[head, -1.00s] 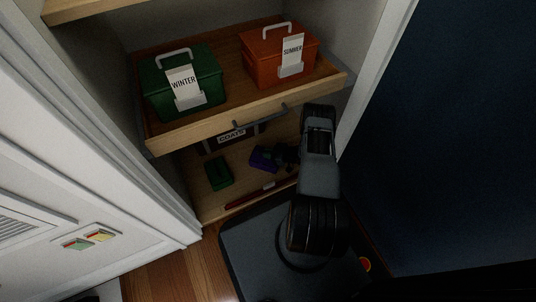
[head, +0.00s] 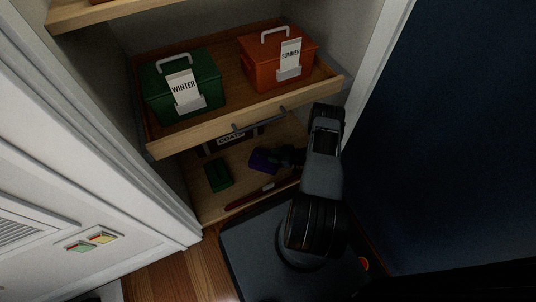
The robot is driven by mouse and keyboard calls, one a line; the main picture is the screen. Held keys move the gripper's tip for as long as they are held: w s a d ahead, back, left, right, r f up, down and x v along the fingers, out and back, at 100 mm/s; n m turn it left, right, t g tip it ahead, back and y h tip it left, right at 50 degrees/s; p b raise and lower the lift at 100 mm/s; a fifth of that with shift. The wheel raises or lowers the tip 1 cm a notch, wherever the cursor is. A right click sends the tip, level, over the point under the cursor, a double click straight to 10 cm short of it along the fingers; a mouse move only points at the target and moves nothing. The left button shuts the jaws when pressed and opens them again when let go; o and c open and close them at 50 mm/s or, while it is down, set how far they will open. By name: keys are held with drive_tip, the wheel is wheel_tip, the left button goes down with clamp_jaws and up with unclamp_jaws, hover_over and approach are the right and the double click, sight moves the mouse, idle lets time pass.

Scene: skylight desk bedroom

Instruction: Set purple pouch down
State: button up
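The purple pouch (head: 262,160) is low in the closet, at the lower shelf board (head: 212,208) under the pulled-out drawer. My gripper (head: 282,158) is right at the pouch's right side, reaching in from the right. Its fingers are dark and small here, and I cannot tell whether they are closed on the pouch or apart. I also cannot tell whether the pouch rests on the board or is just above it.
A green item (head: 218,175) lies left of the pouch, and a dark red stick-like item (head: 245,198) lies in front. A dark box labelled "COATS" (head: 230,141) stands behind. Above, the drawer (head: 215,131) holds a green WINTER box (head: 207,77) and an orange SUMMER box (head: 262,68).

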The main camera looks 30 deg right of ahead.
drive_tip(key=p+v, duration=0.2)
drive_tip(key=v, duration=0.6)
drive_tip(key=shift+s, duration=0.1)
idle(0.3)
